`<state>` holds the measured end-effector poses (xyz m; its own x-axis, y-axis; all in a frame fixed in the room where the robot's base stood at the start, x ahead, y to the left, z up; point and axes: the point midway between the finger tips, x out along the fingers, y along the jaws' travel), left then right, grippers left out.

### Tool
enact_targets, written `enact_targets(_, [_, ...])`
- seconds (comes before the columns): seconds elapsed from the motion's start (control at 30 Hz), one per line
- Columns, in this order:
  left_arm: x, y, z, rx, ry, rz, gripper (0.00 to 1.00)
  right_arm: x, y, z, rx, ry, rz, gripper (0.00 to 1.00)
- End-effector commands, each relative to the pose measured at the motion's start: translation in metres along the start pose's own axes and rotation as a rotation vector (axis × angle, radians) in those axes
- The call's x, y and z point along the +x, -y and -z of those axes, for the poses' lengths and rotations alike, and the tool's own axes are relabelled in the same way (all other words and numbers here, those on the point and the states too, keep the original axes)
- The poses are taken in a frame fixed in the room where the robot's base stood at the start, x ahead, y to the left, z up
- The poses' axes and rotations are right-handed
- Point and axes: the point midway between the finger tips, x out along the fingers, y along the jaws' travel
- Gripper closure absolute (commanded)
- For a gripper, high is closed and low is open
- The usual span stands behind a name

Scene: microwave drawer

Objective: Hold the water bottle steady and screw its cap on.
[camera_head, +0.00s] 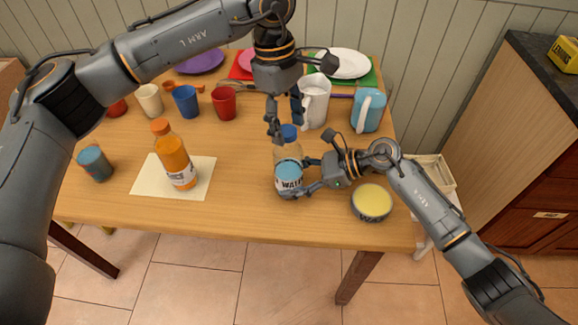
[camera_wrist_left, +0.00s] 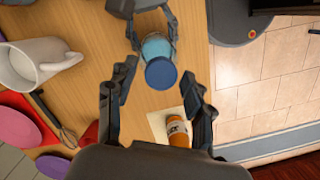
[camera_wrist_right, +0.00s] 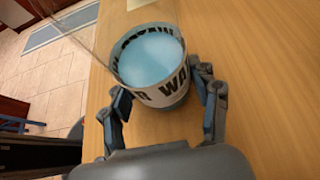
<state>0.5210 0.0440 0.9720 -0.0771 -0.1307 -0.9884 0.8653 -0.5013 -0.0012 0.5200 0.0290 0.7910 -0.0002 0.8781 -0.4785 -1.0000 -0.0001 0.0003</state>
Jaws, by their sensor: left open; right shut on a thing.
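The water bottle (camera_head: 288,168) stands upright on the wooden table, clear with blue water and a white label. Its blue cap (camera_head: 289,132) sits on the bottle's top; I cannot tell how tightly it is seated. In the left wrist view the cap (camera_wrist_left: 161,73) lies between the spread fingers of my left gripper (camera_wrist_left: 159,80), which is open above it and points down. My right gripper (camera_head: 309,180) is shut around the lower bottle from the right. In the right wrist view its fingers flank the labelled bottle (camera_wrist_right: 155,60); the cap is out of that view.
An orange juice bottle (camera_head: 175,163) stands on a cream mat (camera_head: 145,180) to the left. A yellow-topped bowl (camera_head: 371,203) sits close by my right gripper. A white pitcher (camera_head: 315,103) and blue mug (camera_head: 367,112) stand behind.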

Motion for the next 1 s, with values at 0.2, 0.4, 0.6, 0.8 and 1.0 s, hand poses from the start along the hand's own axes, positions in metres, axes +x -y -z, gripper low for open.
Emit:
enact_targets(0.2, [0.0003,0.0001,0.0006,-0.236,0.0,-0.037,0.48,0.0006,-0.0009,0.0022,0.001,-0.004,-0.002,0.96])
enact_targets(0.4, [0.0004,0.0003,0.0002,-0.353,0.0,-0.055,0.48,0.0007,-0.001,0.0023,0.001,-0.004,-0.002,0.96])
enact_targets(0.6, [0.0003,0.0002,0.0,-0.589,0.001,-0.092,0.48,0.0006,-0.0009,0.0024,0.001,-0.004,-0.002,0.96])
enact_targets(0.8, [0.0003,-0.0001,0.0003,-0.668,0.001,-0.103,0.48,0.0006,-0.0009,0.0024,0.001,-0.004,-0.002,0.96])
enact_targets(1.0, [0.0003,-0.0001,0.0003,-0.666,0.0,-0.102,0.63,0.0005,-0.0009,0.0024,0.001,-0.005,-0.002,0.96])
